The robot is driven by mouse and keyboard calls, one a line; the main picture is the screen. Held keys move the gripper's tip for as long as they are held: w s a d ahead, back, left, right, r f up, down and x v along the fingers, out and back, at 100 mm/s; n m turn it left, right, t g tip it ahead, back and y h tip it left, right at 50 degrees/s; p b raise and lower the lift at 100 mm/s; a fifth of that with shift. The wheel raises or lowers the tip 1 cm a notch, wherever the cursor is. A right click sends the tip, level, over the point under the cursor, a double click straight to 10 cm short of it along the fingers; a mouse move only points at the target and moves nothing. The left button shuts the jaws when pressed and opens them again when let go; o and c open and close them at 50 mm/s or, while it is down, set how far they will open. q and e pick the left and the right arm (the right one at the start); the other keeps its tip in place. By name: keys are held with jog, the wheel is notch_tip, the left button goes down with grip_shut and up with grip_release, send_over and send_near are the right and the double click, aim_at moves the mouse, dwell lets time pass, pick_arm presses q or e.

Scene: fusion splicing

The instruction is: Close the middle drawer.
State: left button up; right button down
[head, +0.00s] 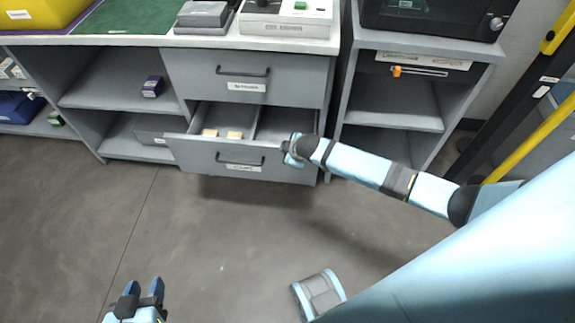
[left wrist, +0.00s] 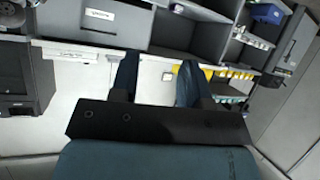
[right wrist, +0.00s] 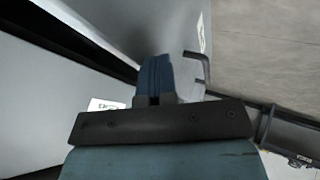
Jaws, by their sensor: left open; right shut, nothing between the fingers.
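A grey drawer (head: 205,155) under the bench is pulled out, showing two compartments with small tan blocks in the left one. It is the lower of two drawers I see in this unit; the upper one (head: 205,75) is shut. The open drawer's dark handle (head: 240,160) is on its front, and a handle also shows in the right wrist view (right wrist: 203,66). My right gripper (head: 289,152) is shut and empty at the right end of the open drawer's front; I cannot tell whether it touches. My left gripper (head: 139,288) is open and empty, low over the floor.
Open shelves (head: 120,80) stand left of the drawers, with a purple box (head: 153,86) on one. A shelf unit (head: 400,100) stands to the right, behind my right arm. The floor (head: 200,235) before the drawer is clear.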

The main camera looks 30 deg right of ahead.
jog(key=w+d+b, duration=0.2)
jog(key=w+d, duration=0.5)
jog(key=w, duration=0.4)
jog(key=shift+w+d, duration=0.2)
jog(key=shift+d, duration=0.15)
jog(key=shift+s, duration=0.1)
